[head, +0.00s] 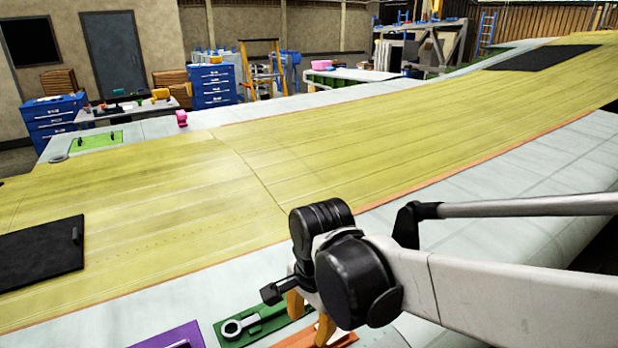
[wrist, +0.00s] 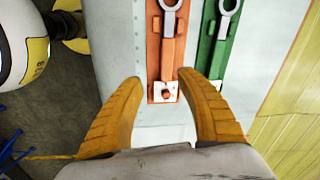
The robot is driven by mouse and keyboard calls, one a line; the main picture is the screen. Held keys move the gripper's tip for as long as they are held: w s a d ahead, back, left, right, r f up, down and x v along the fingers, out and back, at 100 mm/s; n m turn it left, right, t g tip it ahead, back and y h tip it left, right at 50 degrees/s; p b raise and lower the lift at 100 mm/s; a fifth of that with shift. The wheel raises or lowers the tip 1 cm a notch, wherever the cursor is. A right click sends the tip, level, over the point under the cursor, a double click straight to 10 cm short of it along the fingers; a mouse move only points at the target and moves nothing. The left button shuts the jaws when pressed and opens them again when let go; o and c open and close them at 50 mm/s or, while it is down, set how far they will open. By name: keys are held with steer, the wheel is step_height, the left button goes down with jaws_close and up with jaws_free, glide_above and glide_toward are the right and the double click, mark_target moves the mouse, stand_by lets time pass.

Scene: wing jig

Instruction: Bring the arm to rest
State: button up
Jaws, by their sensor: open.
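My gripper (wrist: 160,90) is open and empty, its two orange-yellow fingers spread apart in the wrist view. Between and beyond the fingertips lies an orange tool holder (wrist: 167,60) with a ring-ended grey tool on it, on the pale wing edge. In the head view my gripper (head: 308,318) hangs at the lower middle, its fingers pointing down above the wing's near edge. My arm reaches in from the right. The orange holder is mostly hidden behind my gripper there. I cannot tell the exact gap between the fingers and the holder.
A green holder (head: 262,322) with a ring-ended tool and a purple plate (head: 172,337) lie left of my gripper. A black mat (head: 42,253) lies on the yellow wing skin (head: 240,175). A white and yellow cylinder (wrist: 22,45) stands beside the wing edge. The yellow skin is largely clear.

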steer(key=s+d+f+n+t+b, duration=0.2)
steer(key=d+b, duration=0.4)
steer(key=d, duration=0.3)
steer(key=s+d+f+n+t+b, duration=0.3)
steer(key=d+f+n+b, duration=0.4)
steer(key=d, duration=0.3)
steer(key=shift+s+f+t+h, duration=0.2)
steer(key=shift+s+t+h, duration=0.15)
steer(key=shift+s, duration=0.55)
